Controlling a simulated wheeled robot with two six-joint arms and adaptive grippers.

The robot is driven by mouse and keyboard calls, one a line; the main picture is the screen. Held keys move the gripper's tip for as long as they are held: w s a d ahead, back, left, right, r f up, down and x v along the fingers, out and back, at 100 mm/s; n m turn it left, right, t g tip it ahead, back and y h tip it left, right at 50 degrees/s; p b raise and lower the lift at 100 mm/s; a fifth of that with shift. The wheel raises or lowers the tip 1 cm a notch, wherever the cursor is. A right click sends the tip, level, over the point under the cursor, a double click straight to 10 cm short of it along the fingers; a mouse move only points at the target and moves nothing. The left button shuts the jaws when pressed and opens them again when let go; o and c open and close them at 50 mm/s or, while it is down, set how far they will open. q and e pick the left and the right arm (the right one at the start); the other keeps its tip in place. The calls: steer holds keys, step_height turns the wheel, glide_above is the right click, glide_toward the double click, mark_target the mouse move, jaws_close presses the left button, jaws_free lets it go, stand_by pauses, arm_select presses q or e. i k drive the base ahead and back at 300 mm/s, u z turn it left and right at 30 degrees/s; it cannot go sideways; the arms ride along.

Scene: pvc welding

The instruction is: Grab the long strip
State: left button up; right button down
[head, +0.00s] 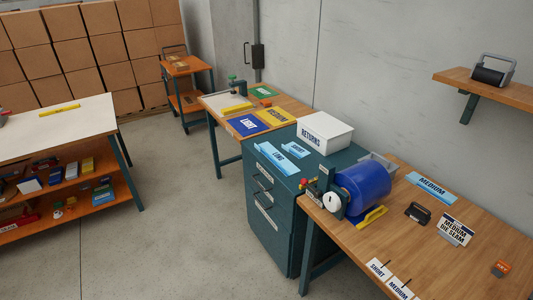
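A light blue strip labelled LONG (276,160) lies on top of the dark teal drawer cabinet (259,210), near its left edge. A smaller light blue strip labelled SHORT (296,149) lies just behind it to the right. Another light blue strip labelled MEDIUM (432,187) lies on the wooden workbench at the right. Neither of my grippers shows in the head view.
A white RETURNS box (325,132) stands on the cabinet behind the strips. A machine with a blue drum (362,190) stands on the right workbench (400,236). A white-topped table (45,131) is at left. Open floor (185,215) lies between it and the cabinet.

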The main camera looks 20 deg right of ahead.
mark_target(281, 162)
steer(key=u, duration=0.2)
steer(key=i, duration=1.25)
steer(key=z, duration=0.4)
steer(key=i, duration=0.85)
steer(key=z, duration=0.7)
